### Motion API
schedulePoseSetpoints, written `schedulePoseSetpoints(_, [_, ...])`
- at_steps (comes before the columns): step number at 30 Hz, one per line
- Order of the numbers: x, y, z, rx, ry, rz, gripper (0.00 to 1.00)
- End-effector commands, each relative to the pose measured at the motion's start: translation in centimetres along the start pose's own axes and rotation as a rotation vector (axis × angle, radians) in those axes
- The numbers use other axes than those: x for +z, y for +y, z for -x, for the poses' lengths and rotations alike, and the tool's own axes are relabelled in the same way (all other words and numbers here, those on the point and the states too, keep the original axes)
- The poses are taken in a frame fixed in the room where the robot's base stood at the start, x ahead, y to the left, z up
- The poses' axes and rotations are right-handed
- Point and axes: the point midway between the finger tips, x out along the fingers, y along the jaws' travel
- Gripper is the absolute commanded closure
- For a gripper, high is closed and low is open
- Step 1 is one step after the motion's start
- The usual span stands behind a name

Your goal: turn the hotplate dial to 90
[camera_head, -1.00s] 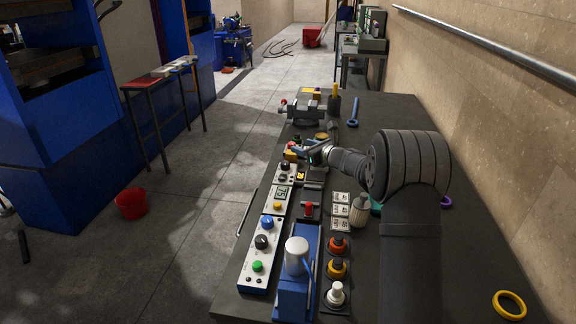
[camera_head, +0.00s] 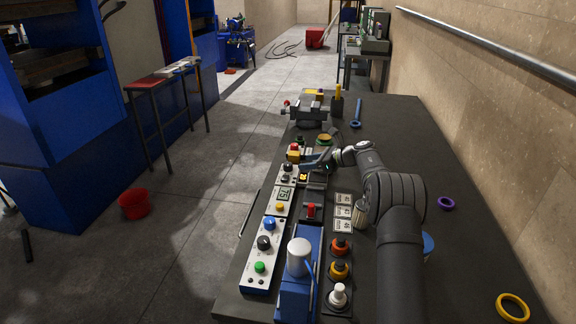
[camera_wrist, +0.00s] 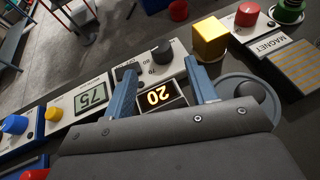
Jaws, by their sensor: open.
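A dark dial (camera_wrist: 162,54) sits on a white panel, beside a small display (camera_wrist: 161,96) with glowing orange digits that read 20. In the head view the dial (camera_head: 287,168) is small, and its pointer setting is too small to read. The orange display (camera_head: 303,176) is just to its right. My gripper (camera_wrist: 160,69) is open and empty. In the wrist view its two blue fingers frame the display, and the dial appears just past the gap between their tips. I cannot tell whether a finger touches it. In the head view my gripper (camera_head: 318,164) is just right of the dial.
A green display (camera_wrist: 92,97) reading 75 is on the neighbouring panel. A yellow block (camera_wrist: 210,40) and a red button (camera_wrist: 246,14) are close to the right finger. A round grey disc (camera_wrist: 230,87) lies beside that finger. The right side of the bench is mostly clear.

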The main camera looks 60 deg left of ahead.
Motion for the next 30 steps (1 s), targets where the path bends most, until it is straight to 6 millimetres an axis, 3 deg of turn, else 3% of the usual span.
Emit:
schedulePoseSetpoints(6, [-0.1,0.1,-4.9,0.001,0.0,0.002,0.48])
schedulePoseSetpoints(12, [0.0,0.0,-7.9,0.0,0.0,0.001,0.48])
schedulePoseSetpoints(18, [0.1,0.0,-9.1,-0.001,-0.001,0.002,0.48])
schedulePoseSetpoints(26, [0.1,0.0,-9.2,-0.001,-0.001,0.001,0.48])
schedulePoseSetpoints(27, [0.1,0.0,-9.2,-0.001,-0.001,0.001,0.5])
schedulePoseSetpoints(30, [0.0,0.0,-9.2,-0.001,0.0,0.001,0.7])
